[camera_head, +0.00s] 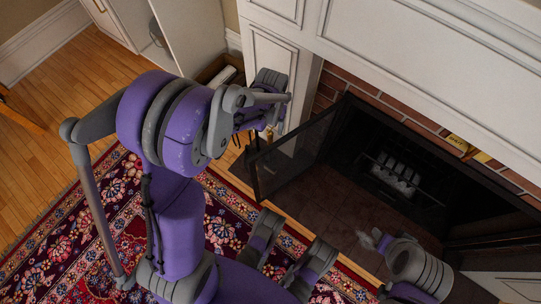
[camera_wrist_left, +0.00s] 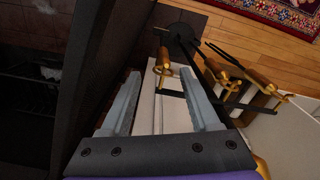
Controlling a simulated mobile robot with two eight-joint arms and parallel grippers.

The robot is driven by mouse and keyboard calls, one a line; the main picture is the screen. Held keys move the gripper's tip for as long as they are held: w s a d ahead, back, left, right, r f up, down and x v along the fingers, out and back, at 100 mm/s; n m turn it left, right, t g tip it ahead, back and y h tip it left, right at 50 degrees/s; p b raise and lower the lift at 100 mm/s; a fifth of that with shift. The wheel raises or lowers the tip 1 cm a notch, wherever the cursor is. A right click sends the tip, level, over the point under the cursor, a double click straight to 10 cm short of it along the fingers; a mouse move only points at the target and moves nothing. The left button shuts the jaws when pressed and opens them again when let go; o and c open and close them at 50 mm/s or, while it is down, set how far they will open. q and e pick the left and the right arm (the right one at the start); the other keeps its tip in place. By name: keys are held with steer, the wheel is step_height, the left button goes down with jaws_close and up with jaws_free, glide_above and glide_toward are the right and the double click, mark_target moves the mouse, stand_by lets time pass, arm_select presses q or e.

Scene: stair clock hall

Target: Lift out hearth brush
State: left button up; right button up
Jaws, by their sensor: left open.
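My left gripper (camera_wrist_left: 160,74) is open, its two grey fingers apart in the left wrist view. A fireplace tool set with brass handles (camera_wrist_left: 258,77) and thin black rods shows ahead and to the right of the fingers. One brass handle (camera_wrist_left: 162,68) appears in the gap between the fingertips; I cannot tell its depth or any contact. A round black part (camera_wrist_left: 181,33) lies beyond. I cannot tell which tool is the hearth brush. In the head view my left arm hides most of the set; a bit of brass (camera_head: 269,133) shows below the hand. My right gripper (camera_head: 376,240) is small and unclear.
The open dark fireplace screen door (camera_head: 292,155) stands right of the left hand. The firebox with a grate (camera_head: 395,175) lies beyond it. The white mantel panel (camera_head: 268,55) is close behind the hand. A patterned rug (camera_head: 80,215) covers the floor at left.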

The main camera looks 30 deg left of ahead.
mark_target(270, 134)
arm_select(q)
steer(key=f, duration=0.2)
steer(key=f+b, duration=0.1)
steer(key=f, duration=0.1)
steer(key=shift+a+f+b, duration=0.2)
steer(key=shift+f+b, duration=0.1)
steer(key=shift+r, duration=0.1)
jaws_close()
stand_by(1.0)
